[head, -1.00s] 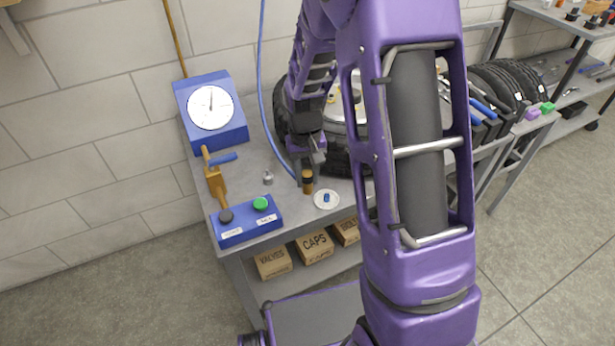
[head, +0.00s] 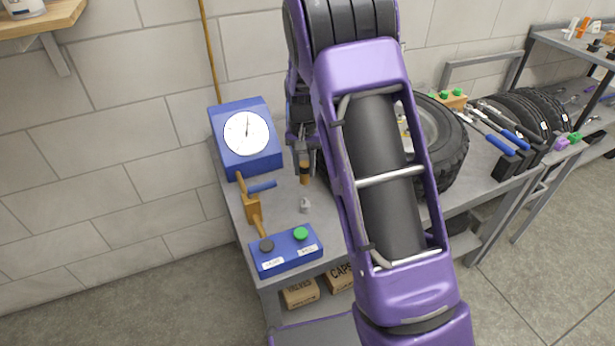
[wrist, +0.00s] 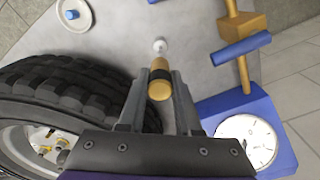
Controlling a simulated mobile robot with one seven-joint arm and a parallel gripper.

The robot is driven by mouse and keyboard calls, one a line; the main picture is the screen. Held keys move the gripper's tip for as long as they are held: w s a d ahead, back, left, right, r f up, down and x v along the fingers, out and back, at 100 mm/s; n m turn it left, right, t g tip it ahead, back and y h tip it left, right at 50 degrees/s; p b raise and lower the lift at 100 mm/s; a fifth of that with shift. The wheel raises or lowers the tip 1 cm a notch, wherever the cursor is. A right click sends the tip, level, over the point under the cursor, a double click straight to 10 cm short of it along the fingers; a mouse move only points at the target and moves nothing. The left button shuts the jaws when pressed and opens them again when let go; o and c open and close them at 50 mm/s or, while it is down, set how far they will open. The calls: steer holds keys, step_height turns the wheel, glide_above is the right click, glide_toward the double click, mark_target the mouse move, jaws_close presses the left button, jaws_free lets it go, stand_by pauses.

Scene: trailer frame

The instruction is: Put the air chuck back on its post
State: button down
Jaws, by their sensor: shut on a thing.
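The air chuck, a brass-coloured cylinder with a black band (head: 305,172), is held upright between the fingers of my gripper (head: 300,158). In the wrist view the air chuck (wrist: 159,88) sits between the two grey fingertips (wrist: 160,95). The post looks to be the short grey peg (head: 305,205) on the bench top. It is bare and appears just beyond the chuck in the wrist view (wrist: 159,45). The chuck and post look apart; the height gap is hard to judge. My arm hides part of the bench.
A blue gauge box (head: 245,138), a brass valve with a blue lever (head: 252,207) and a blue button box (head: 286,251) stand left of the post. A tyre (head: 440,140) is on the right. A white dish with a blue piece (wrist: 72,16) shows in the wrist view.

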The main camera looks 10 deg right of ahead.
mark_target(305, 182)
steer(key=shift+f+b, duration=1.75)
steer(key=shift+f, duration=0.8)
steer(key=shift+f, duration=0.1)
steer(key=shift+f+b, duration=0.6)
steer(key=shift+f, duration=0.9)
steer(key=shift+c, duration=0.2)
jaws_free()
steer(key=shift+r+p, duration=2.8)
steer(key=shift+r, duration=1.25)
